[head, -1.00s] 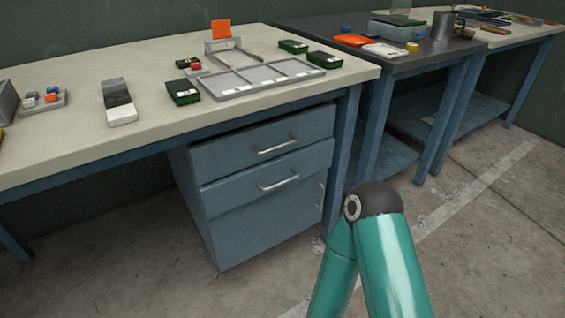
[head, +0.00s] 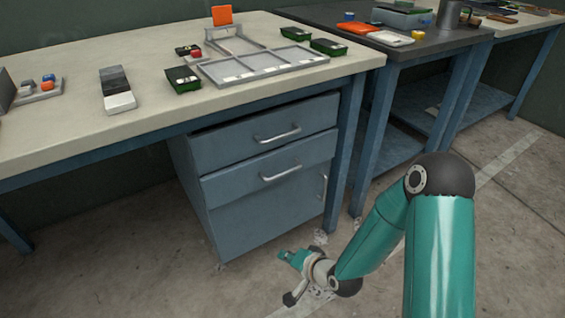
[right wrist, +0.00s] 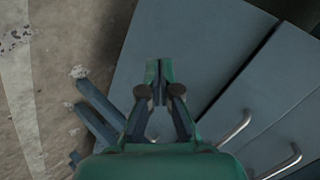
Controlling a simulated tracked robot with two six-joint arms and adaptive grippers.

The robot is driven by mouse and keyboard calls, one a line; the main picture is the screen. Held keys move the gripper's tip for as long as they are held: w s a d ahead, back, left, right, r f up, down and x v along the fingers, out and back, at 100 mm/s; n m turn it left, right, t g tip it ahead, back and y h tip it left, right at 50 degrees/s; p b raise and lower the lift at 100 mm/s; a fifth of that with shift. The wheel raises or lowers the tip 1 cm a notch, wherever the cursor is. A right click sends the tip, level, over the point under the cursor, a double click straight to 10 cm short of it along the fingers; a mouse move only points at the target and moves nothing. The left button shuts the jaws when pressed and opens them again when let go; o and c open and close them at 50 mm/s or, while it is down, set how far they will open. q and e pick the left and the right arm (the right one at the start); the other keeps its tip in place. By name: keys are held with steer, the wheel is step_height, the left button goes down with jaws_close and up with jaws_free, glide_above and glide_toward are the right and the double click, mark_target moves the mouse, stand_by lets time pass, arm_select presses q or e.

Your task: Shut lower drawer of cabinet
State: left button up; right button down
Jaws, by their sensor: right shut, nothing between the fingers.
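The blue-grey cabinet (head: 262,220) stands under the light-topped bench. Its lower drawer (head: 237,184), with a bar handle (head: 281,173), juts a little past the front below it. The upper drawer (head: 236,142) is above it. My right gripper (head: 284,256) is low, in front of the cabinet's bottom, apart from the drawer. In the right wrist view the gripper (right wrist: 158,68) is shut and empty, over the cabinet's lower front. The lower drawer's handle (right wrist: 235,129) shows at its right there. My left gripper is not in view.
The bench leg (head: 345,150) stands close to the right of the cabinet. The bench top (head: 60,120) overhangs it and carries a grey tray (head: 262,68), green boxes and small parts. A dark table (head: 420,50) stands to the right. The floor in front is open.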

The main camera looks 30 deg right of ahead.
steer(key=w+d+r+m+t+h, duration=0.1)
steer(key=w+d+r+m+t, duration=0.15)
steer(key=r, duration=0.25)
steer(key=w+d+r+m+t, duration=0.1)
steer(key=d+r+m+t, duration=0.1)
steer(key=d+r+t, duration=0.3)
steer(key=m, duration=0.2)
glide_toward(278, 154)
steer(key=w+b, duration=0.1)
steer(key=w, duration=0.1)
steer(key=w+b, duration=0.1)
steer(key=w, duration=0.1)
steer(key=w+b, duration=0.1)
steer(key=w, duration=0.2)
steer(key=shift+w+a+f, duration=0.15)
steer(key=shift+a+f, duration=0.05)
steer(key=shift+a, duration=0.15)
